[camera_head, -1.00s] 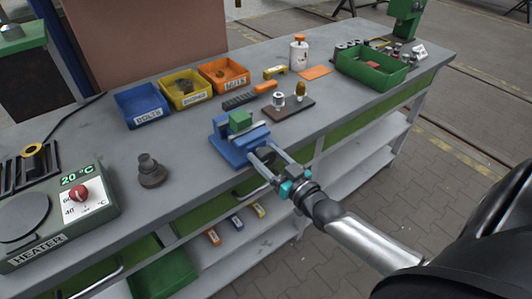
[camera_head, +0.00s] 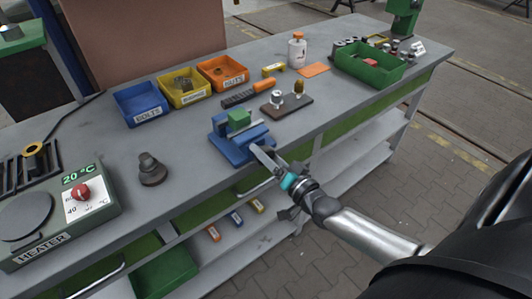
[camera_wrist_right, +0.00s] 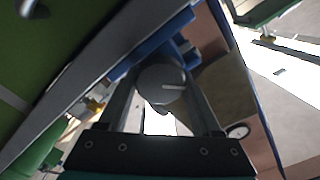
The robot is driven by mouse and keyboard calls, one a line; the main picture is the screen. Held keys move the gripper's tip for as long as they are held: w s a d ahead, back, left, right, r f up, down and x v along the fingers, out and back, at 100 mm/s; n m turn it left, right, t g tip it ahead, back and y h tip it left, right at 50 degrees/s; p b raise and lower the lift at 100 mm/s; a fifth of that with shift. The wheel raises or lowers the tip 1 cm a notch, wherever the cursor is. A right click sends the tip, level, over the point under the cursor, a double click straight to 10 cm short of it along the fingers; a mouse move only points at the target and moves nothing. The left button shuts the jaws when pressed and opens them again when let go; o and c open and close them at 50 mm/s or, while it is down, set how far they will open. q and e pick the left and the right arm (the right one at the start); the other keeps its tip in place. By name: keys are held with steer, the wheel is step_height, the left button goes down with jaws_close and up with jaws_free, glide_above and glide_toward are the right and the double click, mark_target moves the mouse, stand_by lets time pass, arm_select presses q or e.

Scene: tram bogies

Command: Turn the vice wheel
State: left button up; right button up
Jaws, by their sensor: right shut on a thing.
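The blue vice (camera_head: 232,150) stands at the bench's front edge with a green block (camera_head: 239,119) in its jaws. My right gripper (camera_head: 266,156) is at the vice's front side, its fingers pointing at it. In the right wrist view the vice wheel (camera_wrist_right: 165,83) is a dark grey disc with a light line mark. It sits between the two fingers of my right gripper (camera_wrist_right: 160,90), which are shut on it. In the head view the wheel is hidden by the gripper. My left gripper is not in view.
Blue (camera_head: 141,104), yellow (camera_head: 184,88) and orange (camera_head: 223,73) bins stand behind the vice. A heater (camera_head: 60,215) and a dark stepped part (camera_head: 151,169) are on the left. A green tray (camera_head: 370,67) is at the right. Shelves lie below the bench.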

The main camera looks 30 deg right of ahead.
stand_by(0.5)
steer(key=o, duration=1.4)
steer(key=s, duration=0.5)
steer(key=s+p, duration=0.1)
steer(key=s, duration=0.4)
steer(key=s+d, duration=0.1)
steer(key=s, duration=0.4)
steer(key=shift+s+d, duration=0.1)
